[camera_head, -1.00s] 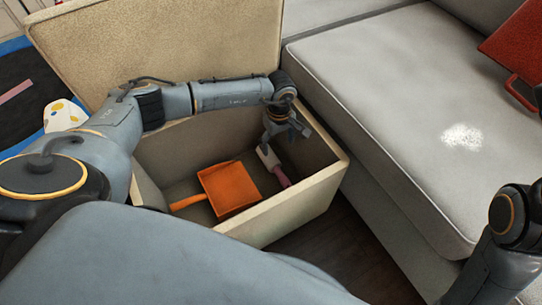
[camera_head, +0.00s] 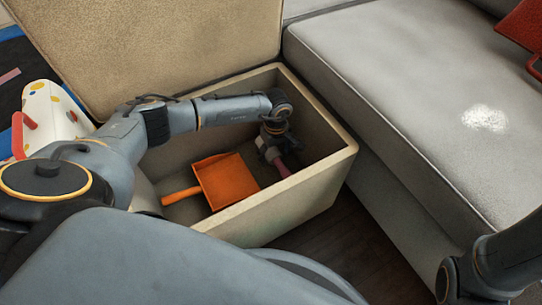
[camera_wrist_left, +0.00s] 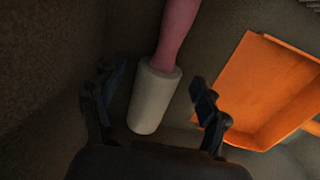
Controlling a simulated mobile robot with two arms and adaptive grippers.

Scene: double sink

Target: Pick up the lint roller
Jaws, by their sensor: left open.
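The lint roller (camera_wrist_left: 153,97) has a white cylinder head and a pinkish-red handle. It lies on the floor of the open beige storage box (camera_head: 290,206). In the left wrist view its white head sits between the two spread fingers of my left gripper (camera_wrist_left: 153,100). In the head view my left gripper (camera_head: 272,147) is down inside the box, over the roller's head, and hides it; only the handle (camera_head: 281,167) shows. My left gripper is open, not closed on the roller. My right gripper is out of view; only part of my right arm shows at the lower right.
An orange dustpan (camera_head: 227,180) lies in the box, left of the roller, and also shows in the left wrist view (camera_wrist_left: 270,85). The box walls stand close around my gripper. A grey sofa (camera_head: 400,95) with a white patch stands to the right, with a red object (camera_head: 524,28).

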